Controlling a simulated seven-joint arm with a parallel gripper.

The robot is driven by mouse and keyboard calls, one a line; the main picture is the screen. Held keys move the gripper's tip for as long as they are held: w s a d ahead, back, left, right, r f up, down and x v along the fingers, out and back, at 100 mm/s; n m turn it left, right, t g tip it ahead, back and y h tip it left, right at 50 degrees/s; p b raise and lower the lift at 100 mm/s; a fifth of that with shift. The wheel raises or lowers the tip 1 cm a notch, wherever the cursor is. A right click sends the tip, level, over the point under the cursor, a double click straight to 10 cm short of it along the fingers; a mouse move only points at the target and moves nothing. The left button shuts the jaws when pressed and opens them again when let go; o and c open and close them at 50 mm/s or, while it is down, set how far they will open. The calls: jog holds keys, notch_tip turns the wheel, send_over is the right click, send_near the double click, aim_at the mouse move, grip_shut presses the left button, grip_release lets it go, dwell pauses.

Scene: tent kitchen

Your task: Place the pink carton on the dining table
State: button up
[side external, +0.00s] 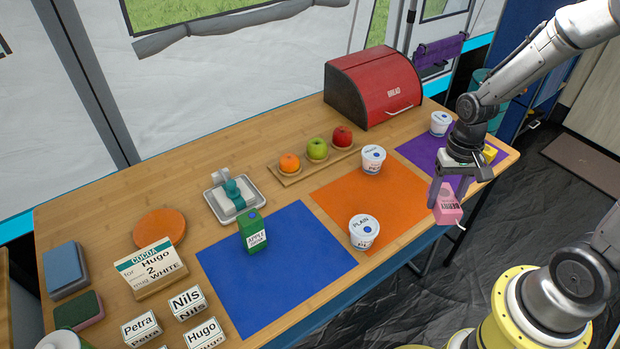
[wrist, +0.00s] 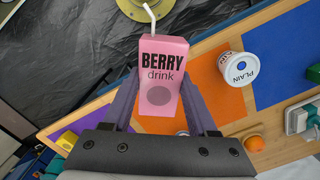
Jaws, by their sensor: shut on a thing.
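The pink carton (side external: 447,206), marked "BERRY drink" and fitted with a white straw, is held between the fingers of my gripper (side external: 447,192). The wrist view shows the carton (wrist: 163,75) between both purple-grey fingers of my gripper (wrist: 160,100). In the side view it hangs near the table's front right edge, by the purple mat (side external: 418,152). Its exact height above the table is hard to tell. The wooden dining table (side external: 110,220) carries several items.
Plain yogurt cups stand on the orange mat's edge (side external: 364,231), at its back (side external: 373,159) and near the purple mat (side external: 440,123). A green apple carton (side external: 253,231) stands on the blue mat (side external: 290,285). A red bread box (side external: 372,85) and a fruit tray (side external: 288,181) are behind.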

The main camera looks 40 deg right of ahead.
aim_at(444, 224)
jog(key=s+a+g+y, duration=0.1)
jog(key=a, duration=0.1)
jog(key=s+a+m+g+y, duration=0.1)
jog(key=s+a, duration=0.1)
jog(key=s+a+g+y, duration=0.1)
jog(key=a, duration=0.1)
jog(key=shift+s+a+r+m, duration=0.2)
jog(key=shift+s+r+m, duration=0.05)
jog(key=shift+m, duration=0.15)
jog(key=w+a+r+m+t+y, duration=0.3)
jog(key=w+a+r+m+y, duration=0.1)
jog(key=w+a+m+y, duration=0.4)
jog(key=w+d+f+m+t+y, duration=0.3)
jog(key=w+d+m+t+y, duration=0.15)
jog(key=m+t, duration=0.2)
jog(key=shift+n+t+y, duration=0.35)
jog(key=shift+t, duration=0.1)
jog(key=w+f, duration=0.3)
jog(key=w, duration=0.1)
jog(key=w+a+f, duration=0.1)
jog(key=w+f, duration=0.2)
jog(key=w, duration=0.1)
jog(key=w+f, duration=0.3)
jog(key=w, duration=0.1)
jog(key=shift+w+a+f, duration=0.3)
jog(key=shift+w+a, duration=0.05)
jog(key=shift+a, duration=0.05)
jog(key=shift+w+f, duration=0.2)
jog(key=shift+f, duration=1.6)
